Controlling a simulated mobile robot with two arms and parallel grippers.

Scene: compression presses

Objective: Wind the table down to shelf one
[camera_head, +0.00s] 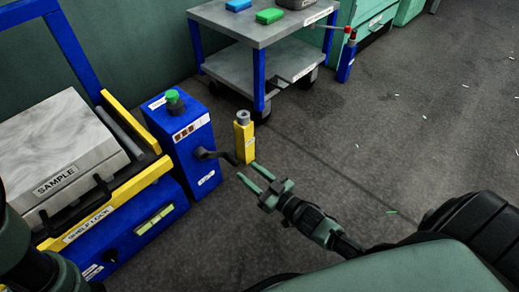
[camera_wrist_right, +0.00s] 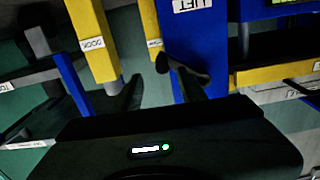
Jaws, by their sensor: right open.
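The crank (camera_head: 224,155) is a dark arm on the side of a blue lift housing (camera_head: 205,176); it also shows in the right wrist view (camera_wrist_right: 188,72), near the "LIFT" label. My right gripper (camera_head: 248,172) is open and empty, its two fingers just right of the crank's outer end. In the right wrist view, the crank lies ahead of the fingers; I cannot tell whether they touch it. A yellow-edged table (camera_head: 112,207) adjoins the housing, with a grey block (camera_head: 62,150) labelled "SAMPLE" on it. My left gripper is not in view.
A yellow post (camera_head: 244,142) with a grey top stands close beside the crank. A green button (camera_head: 172,95) tops the housing. A grey cart (camera_head: 262,32) with blue legs stands behind. The floor to the right is mostly clear.

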